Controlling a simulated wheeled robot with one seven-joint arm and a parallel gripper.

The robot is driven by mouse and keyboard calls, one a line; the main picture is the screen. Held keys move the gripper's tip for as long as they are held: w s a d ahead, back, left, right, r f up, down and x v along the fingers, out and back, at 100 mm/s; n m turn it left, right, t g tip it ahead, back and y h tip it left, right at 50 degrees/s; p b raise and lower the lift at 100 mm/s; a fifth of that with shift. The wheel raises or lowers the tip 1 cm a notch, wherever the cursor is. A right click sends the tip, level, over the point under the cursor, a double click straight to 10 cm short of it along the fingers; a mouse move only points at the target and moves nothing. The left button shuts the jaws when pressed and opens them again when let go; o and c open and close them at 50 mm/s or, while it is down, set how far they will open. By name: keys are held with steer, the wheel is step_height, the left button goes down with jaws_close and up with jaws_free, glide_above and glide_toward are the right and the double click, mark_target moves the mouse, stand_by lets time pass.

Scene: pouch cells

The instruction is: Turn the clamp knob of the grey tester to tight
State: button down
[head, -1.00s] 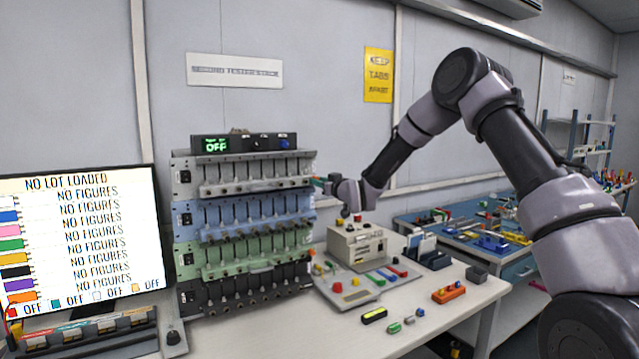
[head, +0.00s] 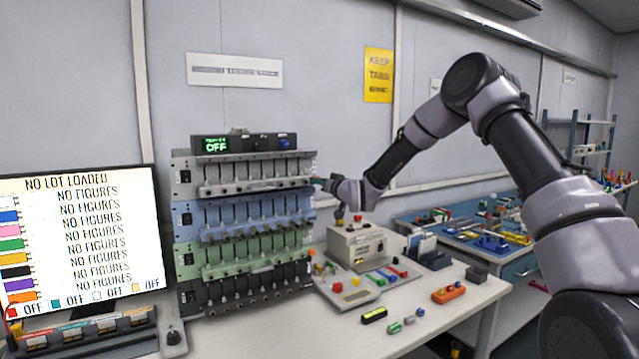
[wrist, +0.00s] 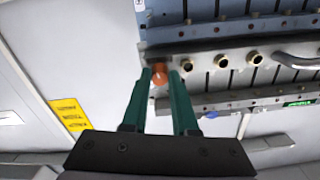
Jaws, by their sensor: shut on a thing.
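The grey tester (head: 240,172) is the top unit of the rack, above a blue one, in the head view. In the wrist view its front (wrist: 215,40) runs across the upper right, with a row of brass-coloured knobs or studs. An orange clamp knob (wrist: 159,78) sits at the left end of that row. My gripper (wrist: 161,72) is shut on this knob, with one green finger on each side. In the head view my gripper (head: 322,184) is at the tester's right end, and the knob is hidden there. The knob's angle is not readable.
Below are blue (head: 190,220), green (head: 190,258) and dark (head: 190,298) testers. A display box (head: 240,143) reading OFF stands on top. A beige machine (head: 350,245) with a red button stands under my wrist. A monitor (head: 80,240) is at the left.

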steer(key=shift+f, duration=0.1)
steer(key=c, duration=0.7)
jaws_free()
steer(key=shift+s, duration=0.1)
steer(key=v, duration=1)
steer(key=shift+s+d, duration=0.25)
steer(key=shift+d, duration=0.05)
